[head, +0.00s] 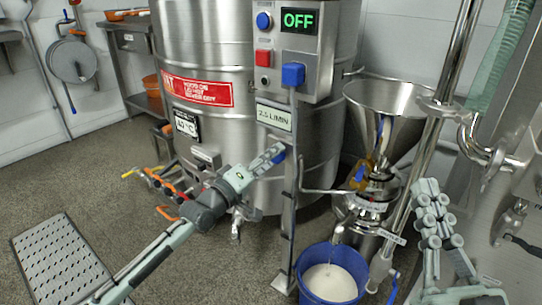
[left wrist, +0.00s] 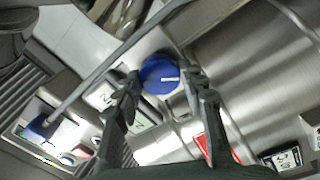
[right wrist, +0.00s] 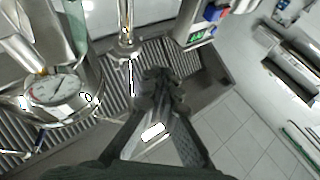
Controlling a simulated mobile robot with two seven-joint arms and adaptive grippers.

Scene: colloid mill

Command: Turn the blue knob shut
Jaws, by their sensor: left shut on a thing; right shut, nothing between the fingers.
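The blue knob (head: 281,155) sits on the front of the steel tank post, below the "2.5 L/MIN" display (head: 274,116), mostly hidden by my left gripper (head: 270,158). In the left wrist view the knob (left wrist: 158,72) is round with a white pointer line, lying between the two fingers of my left gripper (left wrist: 160,88), which is shut on it. My right gripper (head: 429,187) is in the lower right of the head view, away from the knob. In the right wrist view its fingers (right wrist: 161,80) are together with nothing between them.
The control box (head: 304,50) above reads "OFF". A steel funnel mill (head: 385,105) stands at the right. Its outlet is over a blue bucket (head: 309,289) of white liquid (head: 331,284). A perforated step (head: 60,262) is on the floor at left.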

